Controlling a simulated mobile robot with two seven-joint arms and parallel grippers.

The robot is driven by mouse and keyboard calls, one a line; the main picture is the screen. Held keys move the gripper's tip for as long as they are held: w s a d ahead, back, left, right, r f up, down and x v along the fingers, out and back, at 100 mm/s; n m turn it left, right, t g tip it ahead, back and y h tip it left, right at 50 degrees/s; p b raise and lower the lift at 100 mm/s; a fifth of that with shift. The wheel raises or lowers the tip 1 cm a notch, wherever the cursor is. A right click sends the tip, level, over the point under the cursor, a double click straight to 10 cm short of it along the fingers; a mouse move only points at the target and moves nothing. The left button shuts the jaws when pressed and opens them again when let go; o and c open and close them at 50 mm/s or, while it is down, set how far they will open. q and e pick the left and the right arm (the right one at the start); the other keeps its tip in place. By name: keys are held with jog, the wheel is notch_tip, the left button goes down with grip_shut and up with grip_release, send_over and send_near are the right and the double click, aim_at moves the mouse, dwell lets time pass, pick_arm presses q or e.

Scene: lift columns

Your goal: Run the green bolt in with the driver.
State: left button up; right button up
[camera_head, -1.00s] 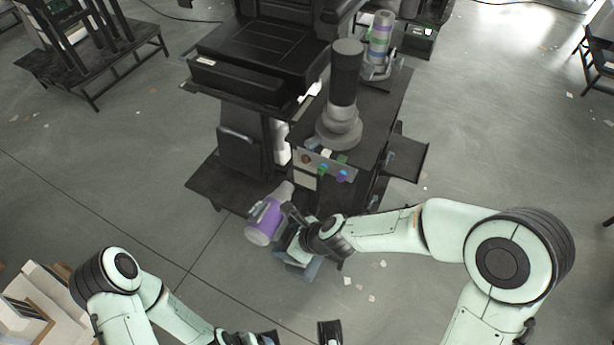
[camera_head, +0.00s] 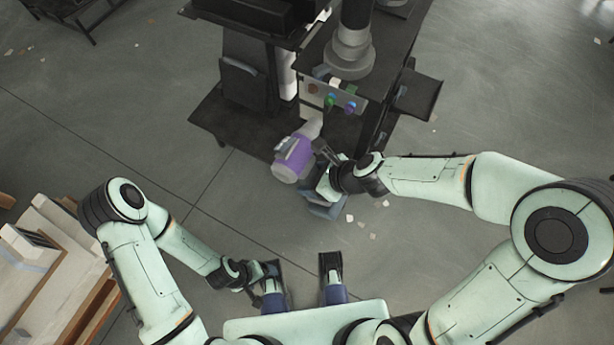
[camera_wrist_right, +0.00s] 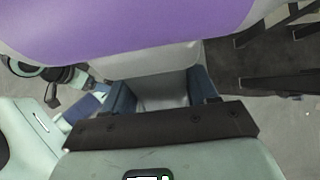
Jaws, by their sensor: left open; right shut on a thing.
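The driver, a purple and grey tool (camera_head: 293,160), is in my right gripper (camera_head: 325,170). In the right wrist view its purple body (camera_wrist_right: 120,25) fills the top, and the blue fingers of the right gripper (camera_wrist_right: 163,88) close on its grey handle. The driver's grey nose points up and right in the head view, below and left of the bolt panel (camera_head: 318,100), apart from it. A small green bolt (camera_head: 334,85) appears on the panel beside blue and reddish-brown ones; its seating is too small to tell. My left gripper (camera_head: 258,275) is open and empty, low in the head view.
The panel is on a dark workstation with a grey round column (camera_head: 350,55). A low dark shelf (camera_head: 225,115) lies left of it and a side shelf (camera_head: 415,97) right. A pale wooden piece (camera_head: 50,275) stands at lower left. Open floor lies between.

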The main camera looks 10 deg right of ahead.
jog(key=shift+w+d+r+p, duration=0.1)
jog(key=shift+w+d+p, duration=0.05)
jog(key=shift+w+d, duration=0.5)
jog(key=shift+w+d+f+p, duration=0.15)
jog(key=shift+w+d, duration=0.25)
jog(key=shift+w, duration=0.45)
jog(key=shift+w+d+r+p, duration=0.2)
jog(key=shift+w+d, duration=0.35)
jog(key=shift+w, duration=0.2)
jog(key=shift+w+d, duration=0.4)
jog(key=shift+w, duration=0.2)
jog(key=shift+w+d+p, duration=0.35)
jog(key=shift+w+p, duration=0.1)
jog(key=shift+p, duration=0.45)
dwell(1.8)
jog(key=shift+s, duration=0.1)
jog(key=shift+s+a+b, duration=0.4)
jog(key=shift+s+a, duration=0.4)
jog(key=shift+s, duration=0.2)
jog(key=shift+s+a+b, duration=0.35)
jog(key=shift+s+a, duration=0.4)
jog(key=shift+s, duration=0.25)
jog(key=shift+s+a+b, duration=0.25)
jog(key=shift+s+a, duration=0.35)
jog(key=shift+s, duration=0.25)
jog(key=shift+s+a+b, duration=0.25)
jog(key=shift+s+a, duration=0.3)
jog(key=shift+s, duration=0.25)
